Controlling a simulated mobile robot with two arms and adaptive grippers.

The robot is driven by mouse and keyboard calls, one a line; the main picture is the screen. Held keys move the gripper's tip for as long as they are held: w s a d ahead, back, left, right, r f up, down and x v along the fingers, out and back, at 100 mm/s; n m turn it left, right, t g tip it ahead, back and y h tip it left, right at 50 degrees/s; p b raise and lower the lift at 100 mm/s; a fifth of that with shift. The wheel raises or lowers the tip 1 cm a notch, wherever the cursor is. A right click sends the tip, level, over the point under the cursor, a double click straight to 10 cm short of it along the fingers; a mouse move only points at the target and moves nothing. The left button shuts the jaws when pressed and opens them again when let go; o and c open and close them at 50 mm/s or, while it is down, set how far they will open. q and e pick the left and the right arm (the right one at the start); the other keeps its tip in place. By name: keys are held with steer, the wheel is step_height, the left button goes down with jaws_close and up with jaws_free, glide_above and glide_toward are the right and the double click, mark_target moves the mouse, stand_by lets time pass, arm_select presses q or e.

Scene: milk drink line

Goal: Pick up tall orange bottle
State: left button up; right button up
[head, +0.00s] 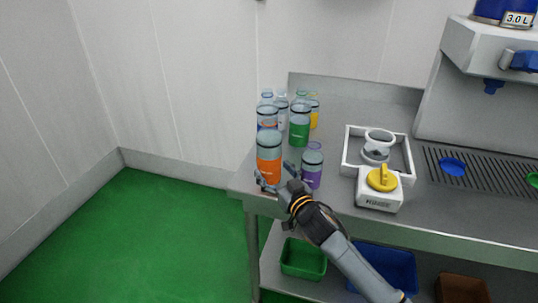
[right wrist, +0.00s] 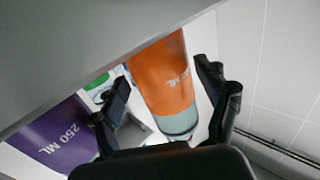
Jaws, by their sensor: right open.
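The tall orange bottle (head: 269,160), with an orange label and clear top, stands upright near the left front corner of the steel counter. My right gripper (head: 273,181) is at its lower front, jaws open. In the right wrist view the orange bottle (right wrist: 162,78) shows between the two spread fingers, one on each side; I cannot tell whether either finger touches it. My left gripper is not in view.
A purple bottle (head: 312,168) stands close to the right of the orange one. A green bottle (head: 299,128) and several others stand behind. A white tray (head: 351,153) and a white scale-like box with a yellow knob (head: 382,179) are to the right.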

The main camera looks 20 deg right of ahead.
steer(key=shift+w+a, duration=0.15)
steer(key=shift+w, duration=0.45)
steer(key=c, duration=0.8)
steer(key=shift+r, duration=0.15)
